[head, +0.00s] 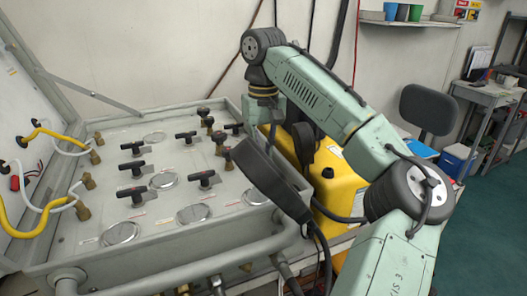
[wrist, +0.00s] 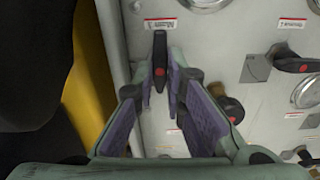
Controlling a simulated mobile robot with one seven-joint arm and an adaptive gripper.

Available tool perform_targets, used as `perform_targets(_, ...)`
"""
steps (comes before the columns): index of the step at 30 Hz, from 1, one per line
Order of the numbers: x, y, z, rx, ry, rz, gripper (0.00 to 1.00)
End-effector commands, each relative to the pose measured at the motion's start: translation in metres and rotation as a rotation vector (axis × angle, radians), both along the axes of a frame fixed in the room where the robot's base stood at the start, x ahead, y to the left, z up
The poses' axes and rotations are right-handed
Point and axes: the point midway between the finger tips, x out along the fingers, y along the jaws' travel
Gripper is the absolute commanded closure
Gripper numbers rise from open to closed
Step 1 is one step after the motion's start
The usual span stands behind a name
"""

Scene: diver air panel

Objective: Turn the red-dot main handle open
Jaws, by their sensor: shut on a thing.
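The black bar handle with a red dot (wrist: 159,68) stands on the grey panel near its edge in the wrist view. It points up and down in that picture. My gripper (wrist: 161,88) has its two purple-padded fingers drawn in on either side of this handle, shut on it. In the head view my arm reaches over the right side of the panel (head: 120,185). The fingers and the held handle cannot be made out clearly there, partly behind dark parts.
Another red-dot black handle (wrist: 297,65) and a brass fitting (wrist: 230,108) sit to the right in the wrist view. Several black handles and round gauges fill the panel in the head view. A yellow case (head: 340,190) stands close beside the panel's right edge.

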Motion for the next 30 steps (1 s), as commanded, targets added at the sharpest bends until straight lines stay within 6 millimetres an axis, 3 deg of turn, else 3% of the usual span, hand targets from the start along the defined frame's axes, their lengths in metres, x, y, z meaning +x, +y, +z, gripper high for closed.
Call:
perform_targets(9,0.0001,-0.0001,0.0003,0.0,-0.001,0.0,1.0)
perform_targets(10,0.0001,-0.0001,0.0003,0.0,-0.001,0.0,0.87)
perform_targets(18,0.0001,0.0,0.0002,0.0,-0.001,-0.001,0.69)
perform_targets(30,0.0003,-0.0001,0.0076,-0.002,-0.003,-0.002,0.69)
